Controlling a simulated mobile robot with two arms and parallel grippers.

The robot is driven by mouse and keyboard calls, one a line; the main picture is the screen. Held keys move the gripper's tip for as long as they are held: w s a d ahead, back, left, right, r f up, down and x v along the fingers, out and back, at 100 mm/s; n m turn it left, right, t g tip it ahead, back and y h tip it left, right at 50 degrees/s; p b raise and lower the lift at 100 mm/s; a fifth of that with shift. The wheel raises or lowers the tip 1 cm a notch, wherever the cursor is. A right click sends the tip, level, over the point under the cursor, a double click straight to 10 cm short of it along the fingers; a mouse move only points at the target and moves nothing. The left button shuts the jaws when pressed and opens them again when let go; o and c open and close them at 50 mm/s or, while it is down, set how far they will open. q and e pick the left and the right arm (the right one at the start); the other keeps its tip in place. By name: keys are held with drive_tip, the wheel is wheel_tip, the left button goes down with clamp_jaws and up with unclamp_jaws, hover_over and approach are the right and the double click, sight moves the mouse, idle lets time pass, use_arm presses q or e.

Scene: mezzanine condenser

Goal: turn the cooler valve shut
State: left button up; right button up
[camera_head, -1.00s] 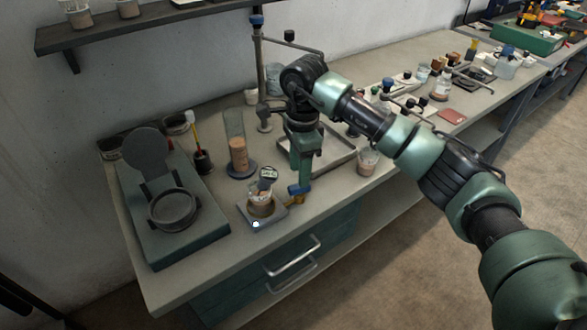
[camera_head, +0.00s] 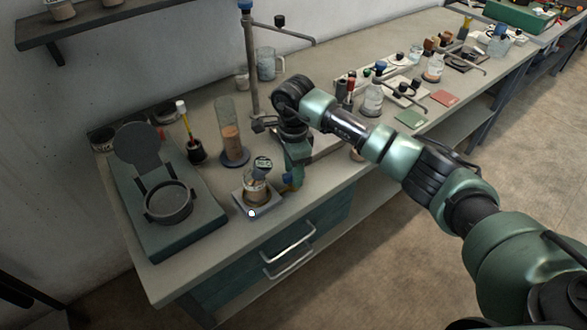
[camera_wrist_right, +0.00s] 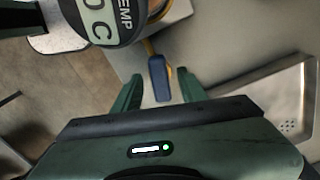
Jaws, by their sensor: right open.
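The cooler valve shows in the right wrist view as a blue handle (camera_wrist_right: 158,78) with a yellow body partly behind it. In the head view only a small blue and yellow part of the valve (camera_head: 289,182) shows, beside the small beaker stand; my gripper covers the rest. My right gripper (camera_wrist_right: 159,77) is open and empty, with its two green fingers on either side of the handle in the wrist view. I cannot tell whether they touch it. In the head view the right gripper (camera_head: 296,160) points down at the valve. My left gripper is not in view.
A beaker (camera_head: 256,192) with a temperature display (camera_head: 262,163) stands close left of the gripper. A metal tray (camera_wrist_right: 283,98) lies to its right. A tall stand (camera_head: 252,70) rises behind. The bench front edge and drawers (camera_head: 290,245) are near.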

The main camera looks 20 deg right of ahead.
clamp_jaws()
drive_tip(key=m+b, duration=0.2)
drive_tip(key=m, duration=0.1)
drive_tip(key=shift+f, duration=0.1)
drive_tip(key=m+b, duration=0.2)
drive_tip(key=m, duration=0.2)
drive_tip(key=m+b, duration=0.2)
drive_tip(key=m, duration=0.2)
use_arm(q)
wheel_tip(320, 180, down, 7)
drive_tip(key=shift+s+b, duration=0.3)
drive_tip(key=shift+b, duration=0.15)
use_arm(e)
drive_tip(key=shift+m, duration=1.8)
drive_tip(key=shift+r, duration=0.2)
